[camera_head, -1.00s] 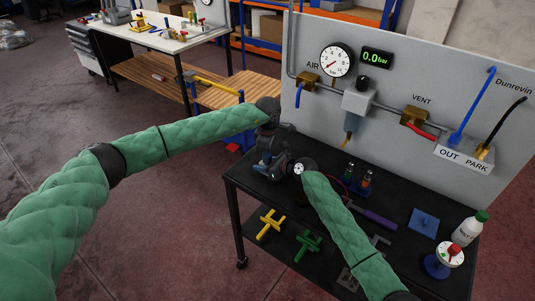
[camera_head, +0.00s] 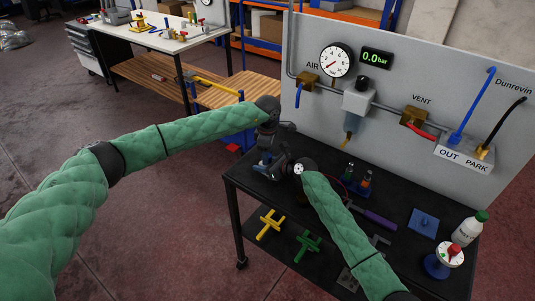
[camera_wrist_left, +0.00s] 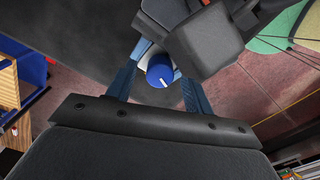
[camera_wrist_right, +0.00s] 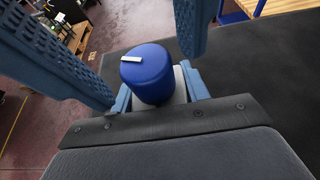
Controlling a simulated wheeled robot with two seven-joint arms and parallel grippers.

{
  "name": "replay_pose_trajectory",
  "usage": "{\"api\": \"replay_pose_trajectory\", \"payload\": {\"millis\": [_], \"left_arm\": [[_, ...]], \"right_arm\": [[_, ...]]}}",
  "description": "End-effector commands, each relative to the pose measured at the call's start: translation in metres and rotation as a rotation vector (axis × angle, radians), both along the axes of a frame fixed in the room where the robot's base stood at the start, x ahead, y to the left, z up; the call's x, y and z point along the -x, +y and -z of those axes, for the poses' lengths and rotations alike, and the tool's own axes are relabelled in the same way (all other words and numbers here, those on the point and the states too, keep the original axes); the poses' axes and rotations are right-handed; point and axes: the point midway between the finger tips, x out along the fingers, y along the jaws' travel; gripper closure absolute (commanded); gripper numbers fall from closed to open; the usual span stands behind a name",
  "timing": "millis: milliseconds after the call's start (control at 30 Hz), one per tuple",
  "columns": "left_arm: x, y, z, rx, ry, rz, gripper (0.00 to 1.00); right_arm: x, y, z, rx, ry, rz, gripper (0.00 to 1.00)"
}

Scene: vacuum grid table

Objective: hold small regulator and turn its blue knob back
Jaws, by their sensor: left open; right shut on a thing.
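The small regulator shows in the right wrist view as a pale body (camera_wrist_right: 176,88) with a round blue knob (camera_wrist_right: 147,72) bearing a white mark. My right gripper (camera_wrist_right: 160,95) is shut on the pale body, with the knob standing out between its pads. My left gripper (camera_wrist_left: 158,88) is open, its blue fingers on either side of the knob, which also shows in the left wrist view (camera_wrist_left: 160,72). Gaps show between knob and fingers there. In the head view, both grippers meet above the black table's left end, and the arms mostly hide the regulator.
The black table (camera_head: 330,211) carries a purple-handled tool (camera_head: 378,219), a blue plate (camera_head: 423,222), a white bottle (camera_head: 467,229) and a red-knobbed round device (camera_head: 446,258). A grey panel (camera_head: 460,55) with a gauge (camera_head: 336,61) and valves stands behind. Yellow and green pieces lie on the lower shelf.

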Motion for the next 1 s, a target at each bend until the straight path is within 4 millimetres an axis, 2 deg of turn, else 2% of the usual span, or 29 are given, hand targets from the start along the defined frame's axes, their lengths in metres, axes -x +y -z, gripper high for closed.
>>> {"api": "replay_pose_trajectory", "payload": {"millis": [33,400,600,800,1000], "left_arm": [[-0.001,0.000,-0.005,0.000,-0.002,0.000,0.48],[0.000,0.000,-0.073,0.001,-0.004,0.000,0.48],[0.000,0.000,-0.101,0.001,-0.003,0.000,0.48],[0.000,0.000,-0.114,0.000,-0.002,0.000,0.48],[0.001,0.000,-0.115,0.000,-0.002,0.000,0.48]], "right_arm": [[0.002,0.000,0.007,0.005,0.008,-0.002,0.84],[0.002,0.000,0.007,0.005,0.008,-0.002,0.84],[0.002,0.000,0.007,0.004,0.008,-0.002,0.84],[0.002,0.000,0.007,0.004,0.008,-0.002,0.84],[0.002,-0.001,0.007,0.004,0.008,-0.002,0.84]]}}
